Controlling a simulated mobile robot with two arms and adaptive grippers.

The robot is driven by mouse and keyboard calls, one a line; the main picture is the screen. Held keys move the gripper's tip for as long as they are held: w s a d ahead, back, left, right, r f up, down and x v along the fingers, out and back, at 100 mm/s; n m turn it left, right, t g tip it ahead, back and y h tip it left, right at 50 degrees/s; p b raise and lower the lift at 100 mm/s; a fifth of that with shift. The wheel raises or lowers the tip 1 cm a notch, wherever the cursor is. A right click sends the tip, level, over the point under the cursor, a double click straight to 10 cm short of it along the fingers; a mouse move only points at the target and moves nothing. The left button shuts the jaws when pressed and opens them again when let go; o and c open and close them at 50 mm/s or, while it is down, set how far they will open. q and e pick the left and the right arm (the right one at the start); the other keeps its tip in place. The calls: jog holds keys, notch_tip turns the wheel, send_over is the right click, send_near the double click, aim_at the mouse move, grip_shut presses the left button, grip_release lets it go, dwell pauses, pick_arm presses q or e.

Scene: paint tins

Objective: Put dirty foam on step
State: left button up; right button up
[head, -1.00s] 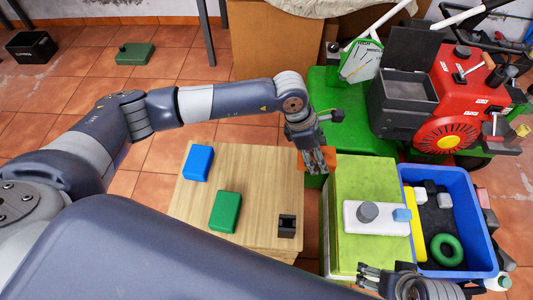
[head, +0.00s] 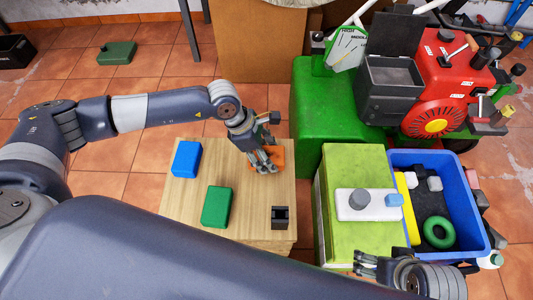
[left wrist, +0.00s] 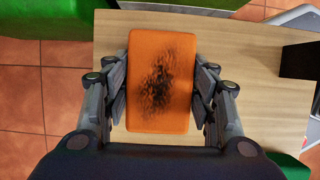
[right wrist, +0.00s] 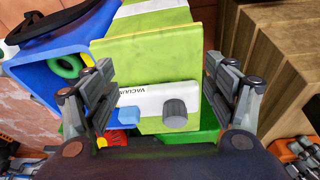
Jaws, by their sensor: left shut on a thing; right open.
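The dirty foam (head: 280,158) is an orange block with a dark smudge on its face, clear in the left wrist view (left wrist: 160,80). My left gripper (head: 265,167) is shut on it, with a finger on each long side in the left wrist view. The foam is over the far right part of the light wooden step (head: 245,222); I cannot tell whether it touches the top. My right gripper (head: 372,268) is open and empty, near the front of the green-yellow box; its fingers also show in the right wrist view (right wrist: 155,80).
On the step are a blue block (head: 186,158), a green block (head: 216,206) and a small black holder (head: 280,216). Right of it stand the green-yellow box (head: 352,165) with a white vacuum piece (head: 352,212) and a blue crate (head: 468,235). The step's middle is clear.

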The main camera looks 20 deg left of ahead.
jog(key=shift+f, duration=0.1)
pick_arm(q)
jog(key=o, duration=0.9)
jog(key=shift+r, duration=0.3)
jog(key=v, duration=0.2)
jog(key=shift+a+r+p, duration=0.25)
jog(key=shift+r+p, duration=0.1)
jog(key=shift+p, duration=0.05)
jog(key=p+v, duration=0.1)
jog(key=v, duration=0.7)
jog(key=shift+r, duration=0.35)
pick_arm(e)
jog(key=x, duration=0.5)
jog(key=shift+f, duration=0.2)
pick_arm(q)
jog(key=shift+s+a, duration=0.1)
jog(key=shift+s, duration=0.05)
pick_arm(e)
jog(key=shift+a, duration=0.1)
